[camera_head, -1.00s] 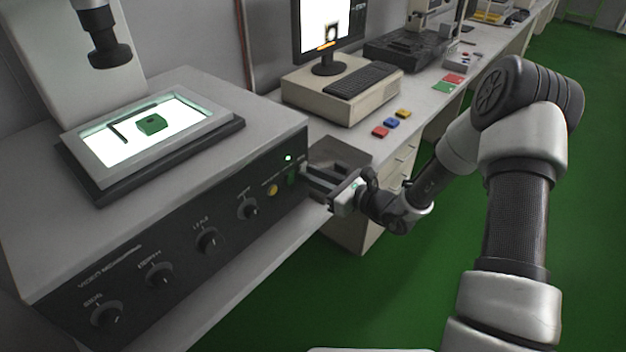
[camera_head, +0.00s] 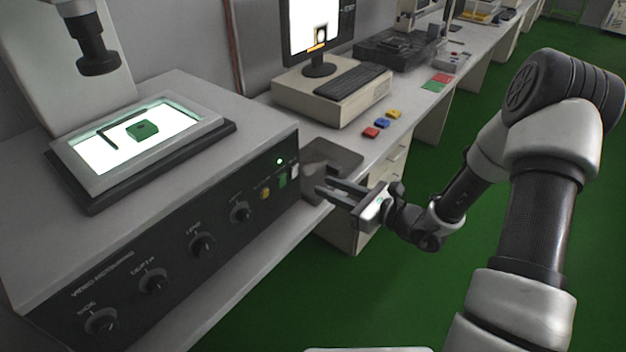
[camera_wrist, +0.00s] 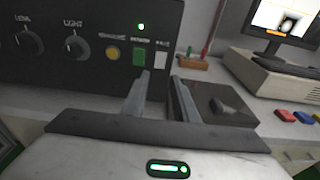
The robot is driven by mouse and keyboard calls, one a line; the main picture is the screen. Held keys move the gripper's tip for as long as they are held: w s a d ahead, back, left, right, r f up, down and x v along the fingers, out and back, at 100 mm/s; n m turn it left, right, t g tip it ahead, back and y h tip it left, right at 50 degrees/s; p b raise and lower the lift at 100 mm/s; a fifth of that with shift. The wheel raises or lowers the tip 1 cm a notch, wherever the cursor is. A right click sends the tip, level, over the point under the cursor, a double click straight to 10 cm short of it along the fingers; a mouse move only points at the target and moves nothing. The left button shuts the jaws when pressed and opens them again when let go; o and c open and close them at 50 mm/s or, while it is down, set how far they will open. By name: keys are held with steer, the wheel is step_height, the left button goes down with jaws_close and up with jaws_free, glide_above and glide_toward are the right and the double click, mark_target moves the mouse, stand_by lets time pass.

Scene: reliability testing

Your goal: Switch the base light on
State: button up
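The grey measuring machine (camera_head: 215,135) stands at left, its stage (camera_head: 170,122) glowing white under a small green part (camera_head: 142,130). Its dark front panel carries a lit green lamp (camera_head: 279,161), a yellow round button (camera_head: 265,193), a green switch (camera_head: 282,181) and a white switch (camera_head: 295,171). In the wrist view the green switch (camera_wrist: 139,58) and white switch (camera_wrist: 161,59) sit just beyond the fingertips. My gripper (camera_head: 325,186) is open and empty, its fingers apart, to the right of the panel and off it. It also shows in the wrist view (camera_wrist: 160,76).
Several knobs, one marked LIGHT (camera_wrist: 76,46), line the panel. Beyond are red, blue and yellow blocks (camera_head: 382,123), a keyboard (camera_head: 345,83) and a monitor (camera_head: 318,32).

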steer(key=v, duration=0.9)
